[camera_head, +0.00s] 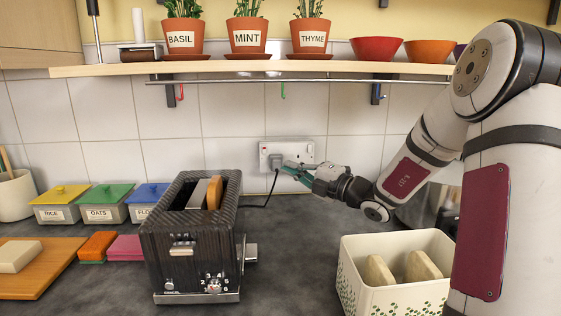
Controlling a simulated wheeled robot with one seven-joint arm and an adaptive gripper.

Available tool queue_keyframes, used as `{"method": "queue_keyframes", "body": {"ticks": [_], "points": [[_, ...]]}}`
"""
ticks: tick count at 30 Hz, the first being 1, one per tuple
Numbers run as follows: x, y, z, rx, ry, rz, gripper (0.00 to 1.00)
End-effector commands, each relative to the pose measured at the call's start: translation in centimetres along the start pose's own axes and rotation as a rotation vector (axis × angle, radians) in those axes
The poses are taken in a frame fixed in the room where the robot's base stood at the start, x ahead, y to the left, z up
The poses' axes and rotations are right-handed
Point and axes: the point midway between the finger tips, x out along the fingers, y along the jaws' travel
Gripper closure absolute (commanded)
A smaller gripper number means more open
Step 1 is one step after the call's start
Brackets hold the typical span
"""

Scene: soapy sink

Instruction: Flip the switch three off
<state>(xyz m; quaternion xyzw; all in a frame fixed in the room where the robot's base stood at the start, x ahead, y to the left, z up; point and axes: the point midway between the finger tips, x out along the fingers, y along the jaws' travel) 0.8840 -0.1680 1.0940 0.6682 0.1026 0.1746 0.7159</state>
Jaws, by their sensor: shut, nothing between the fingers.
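A white wall socket plate (307,151) is on the tiled wall behind the counter. A dark plug (275,161) sits in its left side, with a black cord hanging from it. Small switches on the plate are too small to read, and I cannot tell which is switch three or its position. My gripper (286,168) has teal fingers, shut and empty, with the tips in front of the plate's lower middle, just right of the plug. I cannot tell whether they touch the plate. The fingers hide part of the plate's lower edge.
A black toaster (190,245) with bread in it stands in front, left of the gripper. A cream bread bin (400,296) stands at the right. A wooden shelf (250,70) with a rail and hooks is above. Labelled boxes (108,212) line the left.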

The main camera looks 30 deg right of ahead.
Motion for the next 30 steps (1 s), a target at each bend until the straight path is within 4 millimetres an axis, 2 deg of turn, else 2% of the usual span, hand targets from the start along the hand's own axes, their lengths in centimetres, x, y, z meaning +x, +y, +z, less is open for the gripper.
{"method": "queue_keyframes", "body": {"ticks": [15, 21, 30], "points": [[9.6, -0.1, -0.2, 0.001, 0.004, 0.002, 1.00], [11.3, -0.1, 2.0, 0.000, 0.001, 0.001, 1.00], [12.0, 0.0, 2.8, 0.000, 0.002, 0.000, 1.00]]}}
